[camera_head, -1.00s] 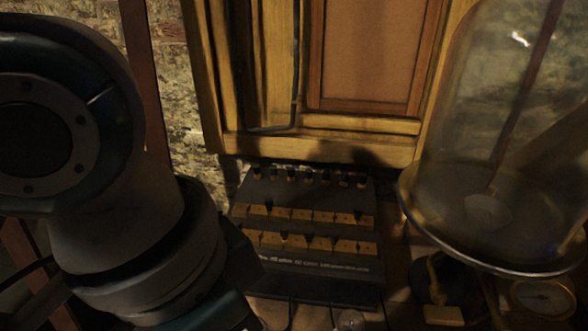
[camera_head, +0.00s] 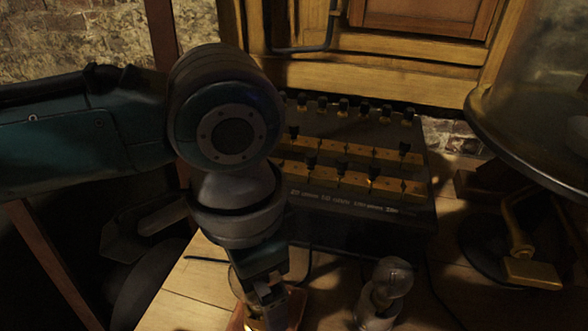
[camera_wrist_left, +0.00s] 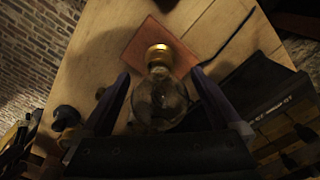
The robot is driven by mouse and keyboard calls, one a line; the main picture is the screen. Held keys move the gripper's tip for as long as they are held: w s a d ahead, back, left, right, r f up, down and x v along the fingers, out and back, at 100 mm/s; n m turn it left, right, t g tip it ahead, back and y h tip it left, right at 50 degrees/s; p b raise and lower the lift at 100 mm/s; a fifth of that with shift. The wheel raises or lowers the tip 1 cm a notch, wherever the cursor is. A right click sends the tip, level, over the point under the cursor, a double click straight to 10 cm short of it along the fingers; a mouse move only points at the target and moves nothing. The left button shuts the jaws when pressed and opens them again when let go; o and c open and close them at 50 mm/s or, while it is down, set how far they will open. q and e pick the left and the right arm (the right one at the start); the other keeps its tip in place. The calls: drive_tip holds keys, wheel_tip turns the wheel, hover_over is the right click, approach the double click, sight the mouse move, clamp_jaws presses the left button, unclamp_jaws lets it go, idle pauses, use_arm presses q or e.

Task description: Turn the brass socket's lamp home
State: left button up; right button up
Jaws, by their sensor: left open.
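The brass socket (camera_wrist_left: 158,53) stands on a reddish square mat in the left wrist view. A clear glass lamp (camera_wrist_left: 155,102) is lined up with it, its glass towards my camera. I cannot tell how deep the lamp sits in the socket. My left gripper (camera_wrist_left: 160,92) is open, with one finger on each side of the lamp's glass. In the head view my left gripper (camera_head: 272,300) points down over the mat (camera_head: 292,312) and hides most of the lamp and socket. My right gripper is in neither view.
A second glass bulb (camera_head: 388,285) stands on the wooden table (camera_head: 185,285) to the right of my gripper. A black box with brass plates (camera_head: 355,215) stands behind. A glass dome (camera_head: 545,95) and a brass-footed stand (camera_head: 532,272) are at the right. Dark cables cross the table.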

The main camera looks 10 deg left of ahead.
use_arm(q)
drive_tip(key=shift+f, duration=0.8)
clamp_jaws()
drive_tip(key=m+p, duration=0.1)
drive_tip(key=m, duration=0.1)
drive_tip(key=shift+r+m, duration=0.2)
drive_tip(key=shift+m, duration=0.2)
drive_tip(key=m, duration=0.3)
drive_tip(key=shift+f+m, duration=0.15)
drive_tip(key=shift+m, duration=0.15)
drive_tip(key=shift+w+m+p, duration=0.1)
drive_tip(key=shift+m+p, duration=0.2)
drive_tip(key=shift+m, duration=0.7)
drive_tip(key=m, duration=0.4)
